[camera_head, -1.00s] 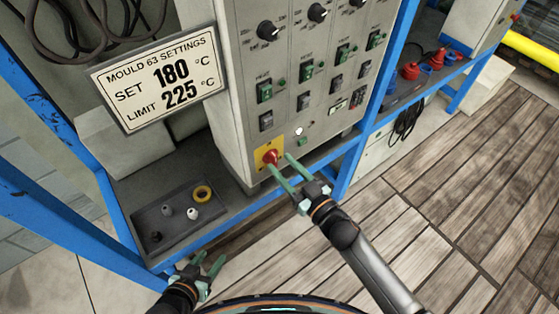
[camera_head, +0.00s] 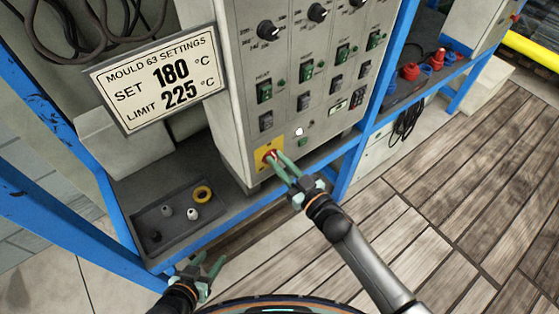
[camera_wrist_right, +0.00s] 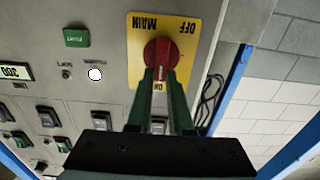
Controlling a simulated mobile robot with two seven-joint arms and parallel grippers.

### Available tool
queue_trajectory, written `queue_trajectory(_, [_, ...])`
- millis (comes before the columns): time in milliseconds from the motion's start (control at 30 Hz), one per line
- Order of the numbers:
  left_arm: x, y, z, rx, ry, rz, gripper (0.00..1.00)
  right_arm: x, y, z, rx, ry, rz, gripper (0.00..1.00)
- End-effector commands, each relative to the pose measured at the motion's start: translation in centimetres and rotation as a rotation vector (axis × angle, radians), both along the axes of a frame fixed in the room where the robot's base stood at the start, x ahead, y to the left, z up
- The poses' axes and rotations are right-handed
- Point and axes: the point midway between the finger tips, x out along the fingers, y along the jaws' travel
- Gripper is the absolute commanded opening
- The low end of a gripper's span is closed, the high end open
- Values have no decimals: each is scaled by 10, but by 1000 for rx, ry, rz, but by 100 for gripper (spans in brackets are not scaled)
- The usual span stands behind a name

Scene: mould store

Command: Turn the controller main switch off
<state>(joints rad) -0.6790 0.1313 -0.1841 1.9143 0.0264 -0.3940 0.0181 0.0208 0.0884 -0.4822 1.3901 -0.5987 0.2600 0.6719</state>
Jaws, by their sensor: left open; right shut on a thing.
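The controller main switch (camera_head: 267,157) is a red rotary knob on a yellow plate (camera_head: 262,146), low on the grey controller's front. In the right wrist view the red knob (camera_wrist_right: 160,52) shows close up, and its plate (camera_wrist_right: 190,70) reads MAIN and OFF upside down, with ON partly hidden by the fingers. My right gripper (camera_head: 279,162) is shut on the red knob, its green fingers on either side of the knob's grip. The fingers also show in the right wrist view (camera_wrist_right: 160,85). My left gripper (camera_head: 210,267) is open and empty, low beside the blue bench frame.
A dark tray (camera_head: 180,222) with small parts and a yellow ring is on the shelf at left. Blue posts flank the controller. Wooden floor is clear at right.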

Motion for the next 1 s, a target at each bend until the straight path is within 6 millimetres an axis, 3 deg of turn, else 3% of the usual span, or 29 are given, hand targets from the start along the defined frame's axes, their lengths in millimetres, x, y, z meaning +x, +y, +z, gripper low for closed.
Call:
queue_trajectory(567, [0, 0, -1, 0, 0, 0, 50, -1, 1, -1, -30, -20, 0, 0])
queue_trajectory(1000, [0, 0, -6, 0, 0, 0, 50, -4, 6, -2, -279, -203, 0, 0])
